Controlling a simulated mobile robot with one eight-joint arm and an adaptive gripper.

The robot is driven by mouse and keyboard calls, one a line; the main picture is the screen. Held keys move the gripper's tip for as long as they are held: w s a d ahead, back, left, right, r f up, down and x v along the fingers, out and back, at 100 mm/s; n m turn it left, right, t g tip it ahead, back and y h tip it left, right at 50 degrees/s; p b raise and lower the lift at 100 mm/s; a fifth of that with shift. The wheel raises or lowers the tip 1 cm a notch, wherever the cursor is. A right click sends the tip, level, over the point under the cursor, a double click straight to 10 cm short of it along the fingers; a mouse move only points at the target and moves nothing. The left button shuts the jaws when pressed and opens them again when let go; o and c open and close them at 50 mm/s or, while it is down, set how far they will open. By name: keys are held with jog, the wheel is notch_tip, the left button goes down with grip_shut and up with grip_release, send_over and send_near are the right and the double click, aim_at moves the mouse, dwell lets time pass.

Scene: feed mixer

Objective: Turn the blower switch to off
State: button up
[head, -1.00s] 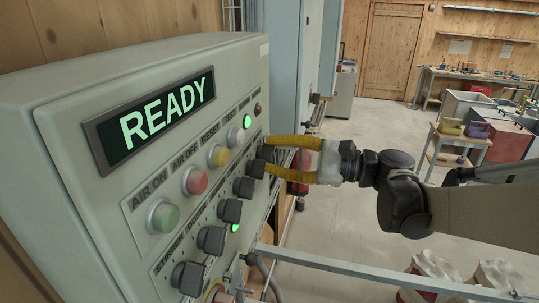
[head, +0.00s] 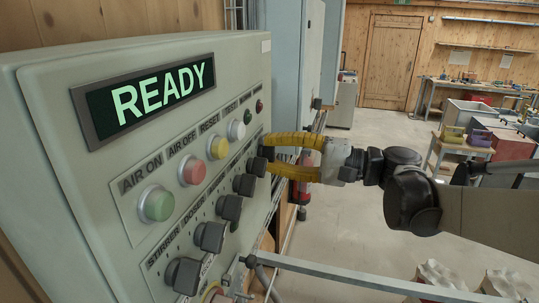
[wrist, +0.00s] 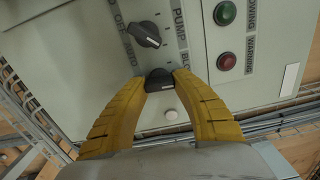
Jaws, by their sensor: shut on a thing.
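The control panel (head: 120,60) carries a slanting row of black rotary switches. My gripper (head: 267,154) reaches in from the right, its two yellow fingers around the black switch at the far end of the row. In the wrist view this blower switch (wrist: 158,79) sits between the fingertips, beside a partly hidden label starting "BLO". My gripper (wrist: 159,84) is shut on it. The pump switch (wrist: 145,34), with a white pointer line, stands next to it, clear of the fingers. The held switch's pointer mark is hard to read.
Push buttons run above the switches, including a green one (head: 156,204) and a red one (head: 192,171). The display (head: 150,97) reads READY. A metal rail (head: 350,282) crosses below the arm.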

jog(key=shift+n, duration=0.4)
jog(key=o, duration=1.2)
jog(key=shift+a, duration=0.1)
jog(key=v, duration=1.2)
